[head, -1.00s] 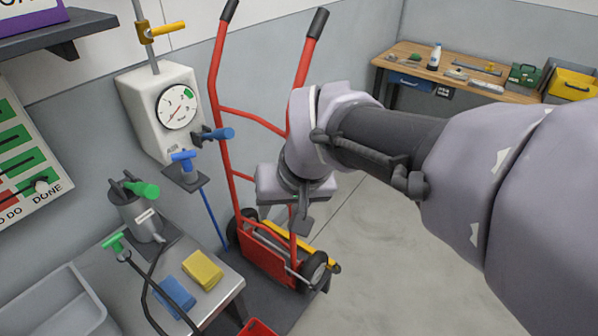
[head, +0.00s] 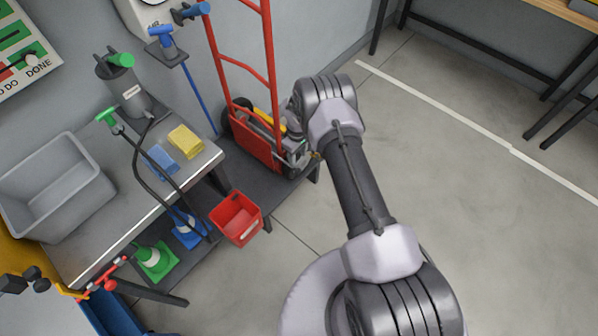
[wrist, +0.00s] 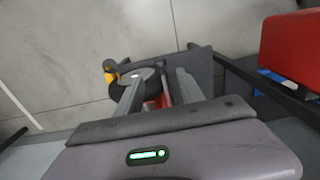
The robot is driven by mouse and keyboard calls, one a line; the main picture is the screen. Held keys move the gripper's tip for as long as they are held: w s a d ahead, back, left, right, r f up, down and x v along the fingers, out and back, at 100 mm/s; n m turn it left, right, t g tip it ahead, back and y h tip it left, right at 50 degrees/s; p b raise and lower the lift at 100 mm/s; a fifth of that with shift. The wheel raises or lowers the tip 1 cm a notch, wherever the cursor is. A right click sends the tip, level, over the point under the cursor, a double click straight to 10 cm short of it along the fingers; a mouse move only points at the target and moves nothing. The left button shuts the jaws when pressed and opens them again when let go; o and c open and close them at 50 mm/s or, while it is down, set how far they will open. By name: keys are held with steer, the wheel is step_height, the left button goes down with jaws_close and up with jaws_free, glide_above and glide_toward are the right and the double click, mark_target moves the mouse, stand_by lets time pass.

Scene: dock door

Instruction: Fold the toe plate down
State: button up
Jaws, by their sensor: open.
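The red hand truck (head: 267,52) stands upright against the wall. A red panel (head: 253,146), which looks like its toe plate, stands upright against the foot of the frame. My gripper (head: 297,158) is low at the panel's right side, near a wheel, and is partly hidden by my wrist. In the wrist view my gripper (wrist: 160,80) has its two grey fingers apart. A dark wheel (wrist: 133,84), a yellow part (wrist: 110,70) and a sliver of red show beyond and between the fingers. I cannot tell whether the fingers touch anything.
A red bin (head: 237,219) stands left of the gripper and also shows in the wrist view (wrist: 290,45). A metal bench (head: 115,210) at left holds a grey tub (head: 52,190) and a yellow sponge (head: 186,141). A blue-handled rod (head: 197,98) stands beside the truck. Floor at right is clear.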

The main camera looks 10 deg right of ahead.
mark_target(298, 170)
step_height(298, 170, down, 9)
steer(key=b, duration=0.3)
steer(key=shift+f, duration=0.2)
steer(key=shift+c, duration=0.3)
jaws_close()
stand_by(0.8)
